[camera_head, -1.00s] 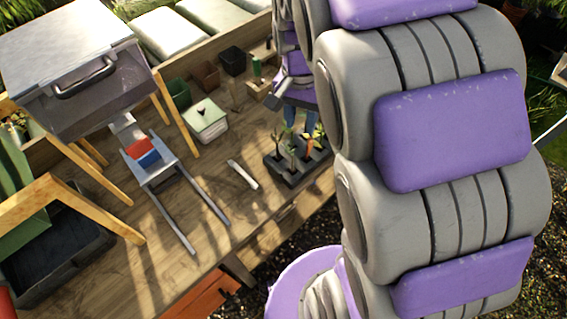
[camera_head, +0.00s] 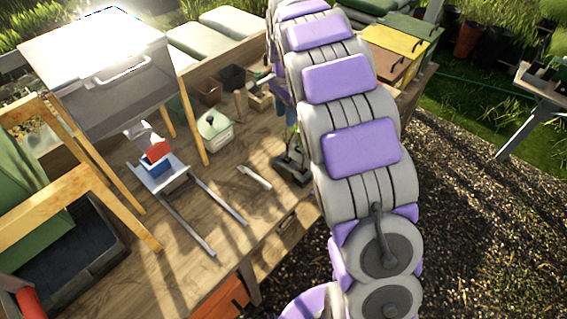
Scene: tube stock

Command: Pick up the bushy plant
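A dark seedling tray (camera_head: 284,173) sits on the wooden bench, right of centre, partly hidden behind my arm. Slim green seedlings (camera_head: 291,141) stand in its visible part; I cannot tell which, if any, is the bushy plant. My gripper (camera_head: 281,110) shows only as a small blue part beside and behind my purple and grey arm, above the tray's far side. Whether it is open or shut, or touches a plant, is not visible.
A grey metal box on wooden legs (camera_head: 110,95) stands at the left. A two-railed metal stand (camera_head: 165,180) and a white bar (camera_head: 254,178) lie left of the tray.

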